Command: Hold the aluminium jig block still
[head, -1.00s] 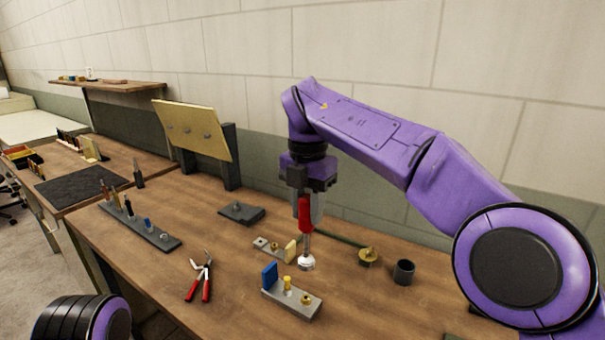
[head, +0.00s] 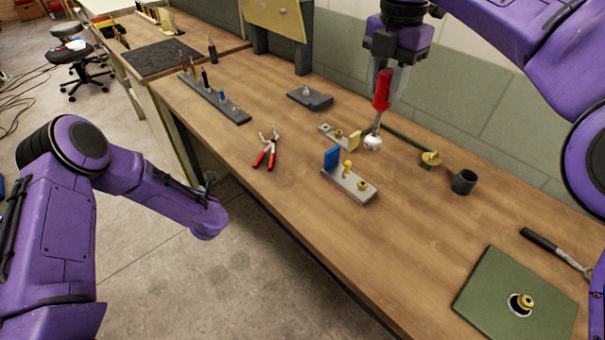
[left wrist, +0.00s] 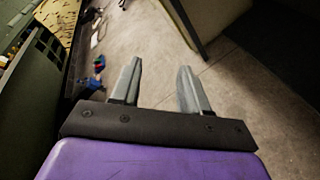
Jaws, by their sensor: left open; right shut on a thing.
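An aluminium jig block (head: 343,184) lies on the bench, a grey bar with an upright blue tab and two brass-yellow pieces on top. A second small grey bar (head: 327,130) with a cream tab lies just behind it. My right gripper (head: 386,88) is above the bench, shut on a red-handled tool (head: 381,92) whose shaft points down to a whitish round end near the cream tab. I cannot tell whether that end touches anything. My left gripper (left wrist: 160,68) is open and empty in the left wrist view, over the floor, apart from the block. Its fingers are not clear in the head view.
Red-handled pliers (head: 267,150) lie left of the block. A dark tool rack (head: 222,103) stands behind them. A dark cup (head: 464,182) and a green plate (head: 500,290) with a brass fitting are to the right. The front middle of the bench (head: 310,230) is clear.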

